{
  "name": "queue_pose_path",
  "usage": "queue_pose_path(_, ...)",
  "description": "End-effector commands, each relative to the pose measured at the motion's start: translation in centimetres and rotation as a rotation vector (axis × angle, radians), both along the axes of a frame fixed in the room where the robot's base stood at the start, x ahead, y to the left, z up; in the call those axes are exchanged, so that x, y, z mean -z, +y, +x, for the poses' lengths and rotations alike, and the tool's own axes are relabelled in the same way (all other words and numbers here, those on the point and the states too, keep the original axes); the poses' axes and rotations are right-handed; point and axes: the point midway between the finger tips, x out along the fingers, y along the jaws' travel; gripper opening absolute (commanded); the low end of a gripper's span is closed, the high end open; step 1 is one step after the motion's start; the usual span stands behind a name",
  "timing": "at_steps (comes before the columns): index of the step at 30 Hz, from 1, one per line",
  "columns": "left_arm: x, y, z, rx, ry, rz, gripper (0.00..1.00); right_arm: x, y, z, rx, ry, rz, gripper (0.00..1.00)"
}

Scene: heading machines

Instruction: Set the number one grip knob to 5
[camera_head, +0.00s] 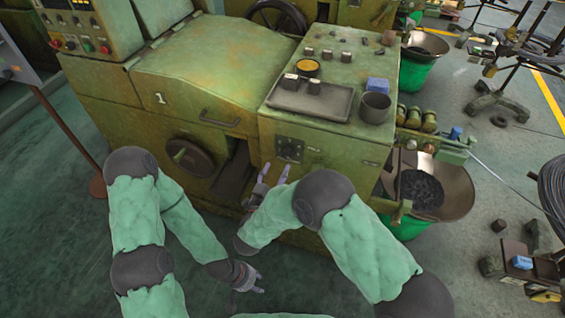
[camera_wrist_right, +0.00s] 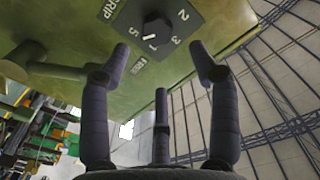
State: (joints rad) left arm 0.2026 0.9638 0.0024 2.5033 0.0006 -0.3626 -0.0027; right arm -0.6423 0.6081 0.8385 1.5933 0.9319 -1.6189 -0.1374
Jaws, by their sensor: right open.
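The grip knob (camera_wrist_right: 157,31) is a dark knob with a white pointer mark on a dark plate lettered GRIP, in the right wrist view. Figures including 2, 3 and 5 surround it. The pointer slants to the lower left, seemingly near the 5; its exact setting is hard to read. In the head view its small dark control panel (camera_head: 290,149) is on the green machine's front. My right gripper (camera_head: 275,174) is open and empty just below this panel; in the wrist view its fingers (camera_wrist_right: 163,70) are apart, short of the knob. My left gripper (camera_head: 259,283) is open and empty, low in front.
The green machine (camera_head: 195,85) bears a grey tray (camera_head: 310,100), a cup (camera_head: 375,107) and a blue block (camera_head: 378,84) on top. A bin of dark parts (camera_head: 452,190) stands at its right. Open floor (camera_head: 75,240) lies at the left.

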Motion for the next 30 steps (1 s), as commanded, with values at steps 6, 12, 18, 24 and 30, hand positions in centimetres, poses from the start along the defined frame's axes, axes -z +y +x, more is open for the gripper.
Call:
queue_pose_path(6,0.0,0.0,0.0,0.0,0.0,0.0,0.4,0.0,1.1,-3.1,-0.003,0.0,-0.001,0.61)
queue_pose_path(12,0.0,0.0,0.0,0.0,0.0,0.0,0.4,0.0,1.4,-4.1,-0.001,-0.001,0.001,0.61)
queue_pose_path(18,0.0,0.0,0.0,0.0,0.0,0.0,0.4,0.0,1.3,-4.2,0.001,-0.002,0.0,0.61)
queue_pose_path(24,0.0,0.0,0.0,0.0,0.0,0.0,0.4,0.0,1.3,-4.2,0.0,-0.001,0.001,0.61)
queue_pose_path(30,-0.1,0.0,0.0,0.0,0.0,0.0,0.4,0.4,1.1,-3.9,-0.005,0.015,0.002,0.61)
